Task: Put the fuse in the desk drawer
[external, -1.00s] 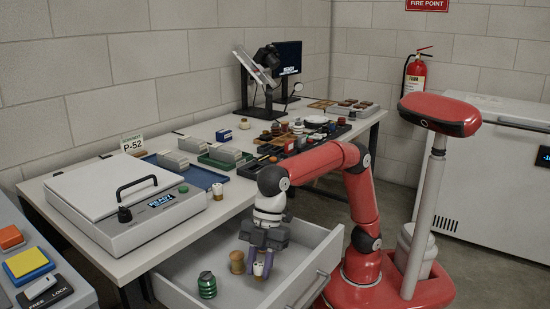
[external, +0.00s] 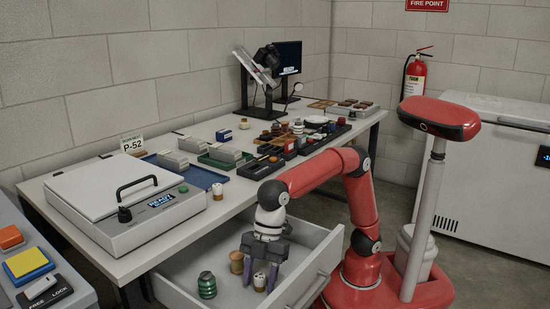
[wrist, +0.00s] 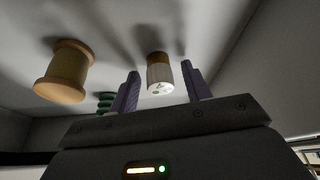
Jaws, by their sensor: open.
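The fuse (external: 259,283), a small white cylinder with a brass-coloured end, stands on the floor of the open desk drawer (external: 232,292). My gripper (external: 259,275) is over the drawer with its two purple fingers spread on either side of the fuse. In the wrist view the fuse (wrist: 159,76) shows between the fingertips, with a visible gap to each finger. Its white marked end faces the camera. My gripper (wrist: 160,80) is open and holds nothing.
A wooden spool (external: 236,262) and a green ribbed piece (external: 207,285) stand in the drawer left of the fuse. A similar white and brass piece (external: 217,191) stands on the desk beside a grey lidded machine (external: 130,205). The drawer's walls surround the gripper.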

